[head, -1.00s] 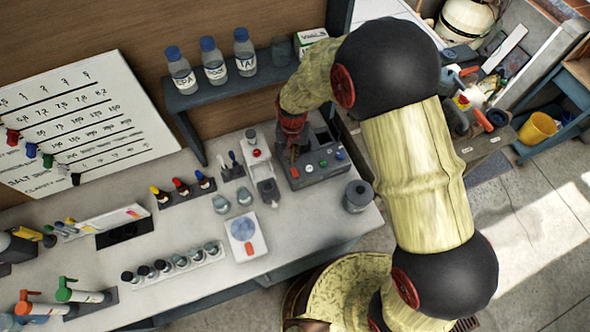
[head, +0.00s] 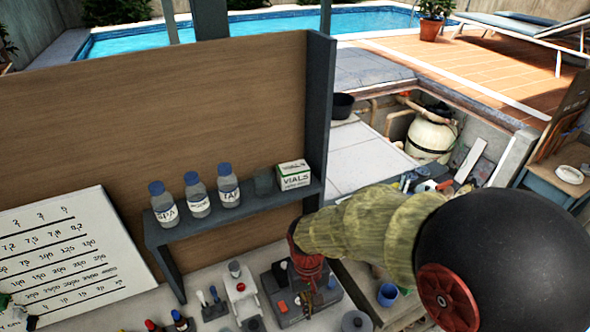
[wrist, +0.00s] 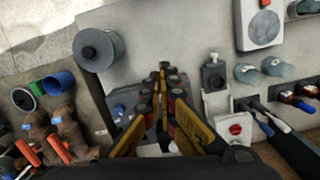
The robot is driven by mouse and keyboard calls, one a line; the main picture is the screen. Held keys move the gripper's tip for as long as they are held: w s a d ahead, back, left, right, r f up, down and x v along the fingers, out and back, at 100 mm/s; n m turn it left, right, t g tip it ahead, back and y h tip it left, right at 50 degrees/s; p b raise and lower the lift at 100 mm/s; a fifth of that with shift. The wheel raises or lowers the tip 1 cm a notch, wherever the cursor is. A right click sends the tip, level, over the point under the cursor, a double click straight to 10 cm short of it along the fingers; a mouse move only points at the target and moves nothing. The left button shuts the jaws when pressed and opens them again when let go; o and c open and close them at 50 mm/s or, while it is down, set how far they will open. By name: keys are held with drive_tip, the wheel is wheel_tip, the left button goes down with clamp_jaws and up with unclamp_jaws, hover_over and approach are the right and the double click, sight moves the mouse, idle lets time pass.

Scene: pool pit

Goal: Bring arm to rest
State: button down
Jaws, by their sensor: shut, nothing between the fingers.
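My arm, in a pale yellow sleeve with a black joint, reaches in from the right of the head view. My gripper (head: 307,292) points down over the dark control box (head: 285,305) on the workbench, below the shelf's right end. In the wrist view my gripper (wrist: 163,75) has its yellow-edged fingers brought together at the tips, with nothing held. The control box (wrist: 125,103) is partly hidden behind the fingers there. Whether the fingers touch the box cannot be told.
A shelf (head: 235,216) with labelled bottles and a vials box (head: 293,174) stands close behind my gripper. The bench also holds a grey round jar (wrist: 98,47) and a white device with a red knob (wrist: 234,130). Beyond the bench lie a pit and a pool (head: 260,32).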

drive_tip(key=s+d+r+m+t+b, duration=0.1)
drive_tip(key=s+d+r+t+b, duration=0.2)
drive_tip(key=s+d+b, duration=0.2)
drive_tip(key=s+d+r+m+t+b, duration=0.1)
drive_tip(key=s+d+r+t+b, duration=0.2)
drive_tip(key=d+b, duration=0.7)
drive_tip(key=shift+s+d+m+t+b, duration=0.2)
drive_tip(key=shift+s+m+t+b, duration=0.2)
drive_tip(key=shift+s+b, duration=0.55)
drive_tip(key=c, duration=2.6)
unclamp_jaws()
drive_tip(key=shift+r, duration=0.1)
